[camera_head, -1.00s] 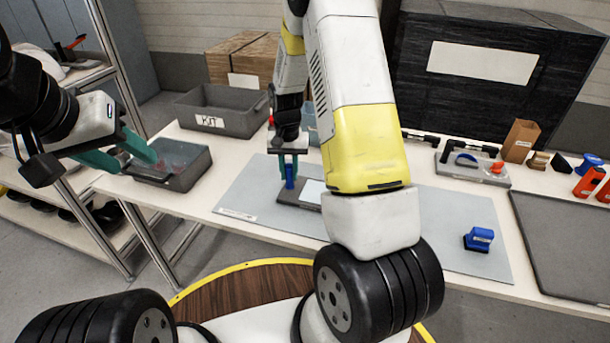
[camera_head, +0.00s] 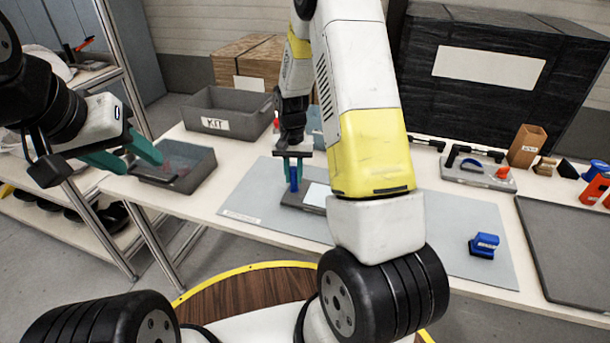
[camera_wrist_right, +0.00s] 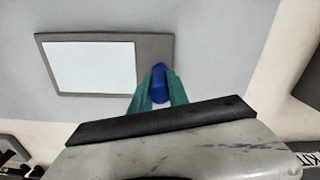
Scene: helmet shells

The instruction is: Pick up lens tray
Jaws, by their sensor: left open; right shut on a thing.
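A grey open tray (camera_head: 190,170) with a clear, reddish insert, which looks like the lens tray, sits at the left end of the white table. My left gripper (camera_head: 140,158) is open and empty, with its teal fingers over or beside the tray's left side; I cannot tell whether they touch it. My right gripper (camera_head: 294,173) points down over the grey mat and is shut on a blue cylinder (camera_wrist_right: 159,84). The cylinder is by the right edge of a flat grey plate with a white panel (camera_wrist_right: 90,68). Whether it is joined to the plate is unclear.
A grey bin labelled KIT (camera_head: 225,112) stands behind the tray. The grey mat (camera_head: 250,205) holds a blue block-like tool (camera_head: 484,244) at its right. A dark flat tray (camera_head: 575,250) and several small parts lie further right. A shelf rack stands left.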

